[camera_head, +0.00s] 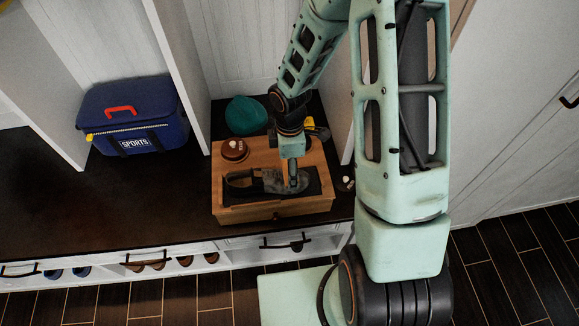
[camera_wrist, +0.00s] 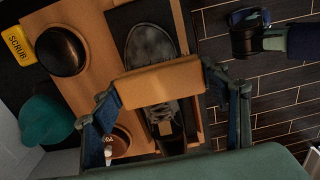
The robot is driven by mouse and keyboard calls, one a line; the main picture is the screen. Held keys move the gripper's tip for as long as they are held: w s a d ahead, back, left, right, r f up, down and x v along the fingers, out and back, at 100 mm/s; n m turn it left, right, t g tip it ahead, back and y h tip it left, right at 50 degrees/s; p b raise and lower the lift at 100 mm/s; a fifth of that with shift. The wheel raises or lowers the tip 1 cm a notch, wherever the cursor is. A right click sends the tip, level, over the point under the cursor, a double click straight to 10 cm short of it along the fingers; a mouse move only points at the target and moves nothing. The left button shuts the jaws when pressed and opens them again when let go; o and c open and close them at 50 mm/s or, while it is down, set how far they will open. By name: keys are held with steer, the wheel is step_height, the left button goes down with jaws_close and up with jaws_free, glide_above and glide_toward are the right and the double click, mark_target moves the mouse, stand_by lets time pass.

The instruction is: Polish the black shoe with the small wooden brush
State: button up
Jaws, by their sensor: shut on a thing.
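The dark grey-black shoe (camera_head: 240,181) lies on its side-to-side length on a dark mat on top of a wooden box (camera_head: 225,207). In the wrist view the shoe's toe (camera_wrist: 149,47) points up the picture, with its laces below. My gripper (camera_head: 292,172) is over the shoe from above. In the wrist view my gripper (camera_wrist: 160,84) is shut on the small wooden brush (camera_wrist: 160,80), whose block lies crosswise over the shoe. The bristles are hidden, so I cannot tell whether they touch the shoe.
A brown round tin (camera_head: 234,150) and a black dome (camera_wrist: 61,51) sit on the box beside the shoe. A teal object (camera_head: 245,115) and a yellow SCRUB item (camera_wrist: 16,45) are behind it. A blue sports bag (camera_head: 133,115) stands left; the dark bench between is clear.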

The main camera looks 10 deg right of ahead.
steer(key=shift+f+b, duration=0.6)
steer(key=shift+f, duration=0.1)
stand_by(0.4)
steer(key=shift+w+p, duration=0.45)
steer(key=shift+w, duration=1.4)
steer(key=shift+s+r, duration=0.15)
steer(key=shift+s, duration=1.7)
